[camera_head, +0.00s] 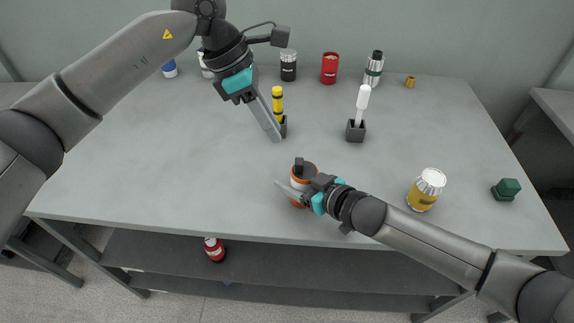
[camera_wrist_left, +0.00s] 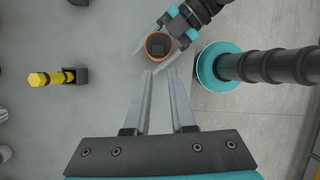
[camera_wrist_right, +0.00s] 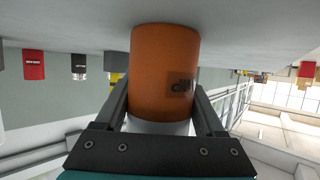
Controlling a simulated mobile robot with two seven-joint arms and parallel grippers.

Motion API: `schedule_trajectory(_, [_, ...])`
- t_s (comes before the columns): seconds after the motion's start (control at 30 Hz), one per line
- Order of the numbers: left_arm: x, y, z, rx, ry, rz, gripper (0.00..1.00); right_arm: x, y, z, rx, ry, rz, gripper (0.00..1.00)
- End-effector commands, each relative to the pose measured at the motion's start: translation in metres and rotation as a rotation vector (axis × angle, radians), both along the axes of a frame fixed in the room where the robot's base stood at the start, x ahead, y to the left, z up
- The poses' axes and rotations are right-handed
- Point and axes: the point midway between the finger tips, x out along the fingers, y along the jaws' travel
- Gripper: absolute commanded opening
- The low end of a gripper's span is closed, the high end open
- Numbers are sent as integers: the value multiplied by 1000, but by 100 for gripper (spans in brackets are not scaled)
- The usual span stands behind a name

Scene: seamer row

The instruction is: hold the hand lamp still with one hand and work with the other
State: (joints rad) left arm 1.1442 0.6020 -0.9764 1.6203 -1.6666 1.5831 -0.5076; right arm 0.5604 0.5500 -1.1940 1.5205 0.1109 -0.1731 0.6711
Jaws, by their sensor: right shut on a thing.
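An orange can with a white band (camera_head: 297,198) and a dark block on its top stands near the table's front edge. My right gripper (camera_head: 288,185) is shut around it; the right wrist view shows the orange can (camera_wrist_right: 165,70) between the fingers. A yellow-and-black ribbed piece (camera_head: 277,103) stands upright in a dark holder; it also shows in the left wrist view (camera_wrist_left: 50,78). I cannot tell for sure which thing is the hand lamp. My left gripper (camera_head: 272,128) points down beside the yellow piece, empty, its fingers apart.
A white-headed tool (camera_head: 363,98) stands in a second dark holder (camera_head: 356,131). A yellow can (camera_head: 426,190) and green block (camera_head: 507,189) are at the right. Several cans, one red (camera_head: 330,69), line the back. The table's left (camera_head: 150,150) is clear.

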Motion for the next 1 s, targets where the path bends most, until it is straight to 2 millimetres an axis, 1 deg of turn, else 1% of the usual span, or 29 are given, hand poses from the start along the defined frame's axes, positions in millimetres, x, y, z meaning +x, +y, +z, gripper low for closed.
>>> schedule_trajectory(0.03, [0, 10, -5, -33, 14, -7, 16, 0, 0, 0, -1, 0, -1, 7])
schedule_trajectory(0.17, [1, 36, -13, -147, 20, -53, 2, 0, 0, 0, -1, 0, -1, 7])
schedule_trajectory(0.2, [2, 45, -15, -182, 14, -65, 0, 0, 0, 0, -1, 0, -1, 7])
schedule_trajectory(0.4, [3, 80, -19, -318, -40, -107, 0, 0, 0, 0, -1, 1, 0, 7])
schedule_trajectory(0.5, [3, 91, -19, -353, -65, -118, 0, 0, 0, -1, -1, 1, 0, 7])
schedule_trajectory(0.67, [4, 98, -19, -374, -85, -127, 0, 0, 0, 0, -1, 1, 0, 7])
schedule_trajectory(1.0, [4, 95, -21, -373, -84, -128, 0, 0, 0, -1, -1, 1, 0, 7])
